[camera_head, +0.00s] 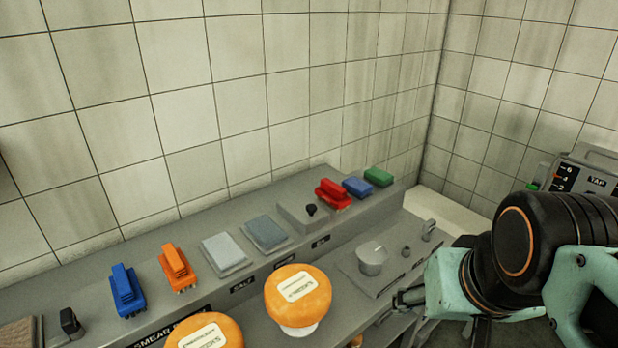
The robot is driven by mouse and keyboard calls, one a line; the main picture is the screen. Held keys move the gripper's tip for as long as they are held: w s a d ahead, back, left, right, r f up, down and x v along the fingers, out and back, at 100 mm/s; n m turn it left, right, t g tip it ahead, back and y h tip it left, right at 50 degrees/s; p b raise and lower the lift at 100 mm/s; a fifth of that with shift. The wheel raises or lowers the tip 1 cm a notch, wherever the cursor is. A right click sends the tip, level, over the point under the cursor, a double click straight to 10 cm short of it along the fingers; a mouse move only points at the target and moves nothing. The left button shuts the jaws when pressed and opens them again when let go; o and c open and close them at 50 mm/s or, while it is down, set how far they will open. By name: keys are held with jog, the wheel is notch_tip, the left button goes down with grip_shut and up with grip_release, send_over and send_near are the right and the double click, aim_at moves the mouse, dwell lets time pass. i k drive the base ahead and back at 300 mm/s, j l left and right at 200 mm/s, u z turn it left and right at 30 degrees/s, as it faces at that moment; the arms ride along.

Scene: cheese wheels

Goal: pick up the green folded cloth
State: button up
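The green folded cloth (378,177) lies on the raised back ledge, at the right end of a row of items and close to the tiled wall. A blue folded cloth (357,187) lies just left of it. My arm fills the lower right of the view. My gripper (402,300) shows only as a small dark part at the arm's left side, in front of and below the green cloth and well apart from it. Its fingers are too small and unclear to tell whether they are open.
Left along the ledge are a red brush (333,194), a grey box with a black knob (300,215), two grey cloths, an orange brush (177,268) and a blue brush (126,291). Orange cheese wheels (298,294) and a scale (372,259) stand in front. Walls close the back and right.

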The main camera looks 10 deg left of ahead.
aim_at(380, 178)
jog(key=u, duration=0.35)
jog(key=i+l+u, duration=0.15)
jog(key=u, duration=0.25)
jog(key=i+l+u, duration=0.1)
jog(key=l+u, duration=0.25)
jog(key=i+l+u, duration=0.15)
jog(key=l, duration=0.35)
jog(key=i+l+u, duration=0.1)
jog(key=l, duration=0.45)
jog(key=i+l+u, duration=0.15)
jog(key=l, duration=0.8)
jog(key=k+l+z, duration=0.1)
jog(key=l, duration=0.35)
jog(key=j, duration=0.2)
jog(key=i+u, duration=0.1)
